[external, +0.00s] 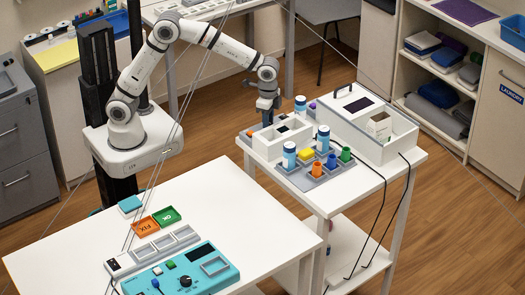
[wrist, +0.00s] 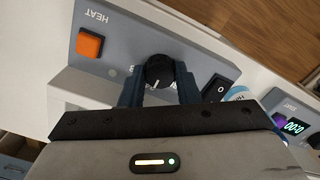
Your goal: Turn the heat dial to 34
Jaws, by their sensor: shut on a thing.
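The heat dial (wrist: 158,70) is a round black knob with a pale pointer mark, on a grey panel (wrist: 120,45) labelled HEAT in the wrist view. My gripper (wrist: 158,84) has its two dark blue fingers on either side of the dial and is shut on it. The dial's number scale is mostly hidden or too small to read, so I cannot tell its setting. In the external view my gripper (external: 267,108) is low at the left end of the side table, and the dial is hidden there.
An orange square button (wrist: 90,43) is left of the dial, and a black rocker switch (wrist: 214,88) is right of it. In the external view, several bottles and cups stand near a white open box (external: 268,148).

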